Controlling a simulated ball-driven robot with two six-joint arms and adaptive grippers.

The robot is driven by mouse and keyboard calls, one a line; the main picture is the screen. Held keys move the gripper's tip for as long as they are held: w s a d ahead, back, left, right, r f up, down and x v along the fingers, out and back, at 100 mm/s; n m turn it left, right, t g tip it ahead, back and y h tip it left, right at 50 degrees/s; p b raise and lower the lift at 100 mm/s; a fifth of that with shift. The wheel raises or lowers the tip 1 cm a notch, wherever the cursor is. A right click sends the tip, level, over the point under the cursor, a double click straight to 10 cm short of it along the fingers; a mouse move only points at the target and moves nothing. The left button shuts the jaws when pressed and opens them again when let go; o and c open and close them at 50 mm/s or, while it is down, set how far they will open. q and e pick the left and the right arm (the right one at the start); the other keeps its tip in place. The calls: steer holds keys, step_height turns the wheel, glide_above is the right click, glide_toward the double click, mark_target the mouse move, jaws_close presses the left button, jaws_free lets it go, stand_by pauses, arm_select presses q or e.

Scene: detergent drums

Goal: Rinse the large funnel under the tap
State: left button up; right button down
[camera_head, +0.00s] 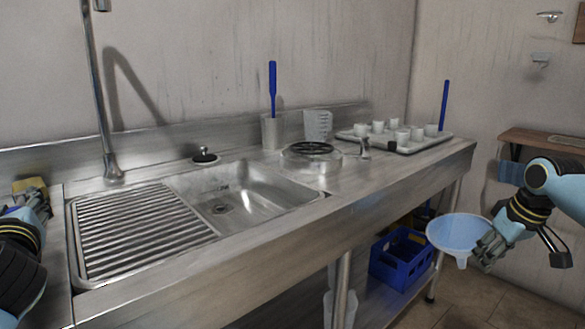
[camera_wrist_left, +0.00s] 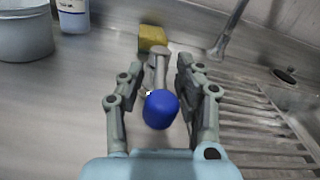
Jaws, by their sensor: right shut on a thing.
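The large funnel (camera_head: 460,235) is light blue and shows at the right in the head view, off the front of the counter. My right gripper (camera_head: 487,247) is shut on the funnel at its right side. The wide mouth faces up and the short spout points down. The tap (camera_head: 97,95) is a tall metal pipe rising behind the ribbed drainboard; its top leaves the picture. My left gripper (camera_head: 38,200) is at the far left; in the wrist view (camera_wrist_left: 155,85) its fingers stand apart, with a blue-ended grey item (camera_wrist_left: 160,108) between them. Contact cannot be told.
The sink basin (camera_head: 245,195) is empty, right of the drainboard (camera_head: 140,230). A yellow sponge (camera_wrist_left: 152,38) lies beyond my left fingers. A tray (camera_head: 400,145) with several white cups stands right of the sink. A blue crate (camera_head: 402,260) sits on the lower shelf.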

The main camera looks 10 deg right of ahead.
arm_select(q)
steer(key=shift+w+a, duration=0.15)
steer(key=shift+w, duration=0.1)
steer(key=shift+r, duration=0.1)
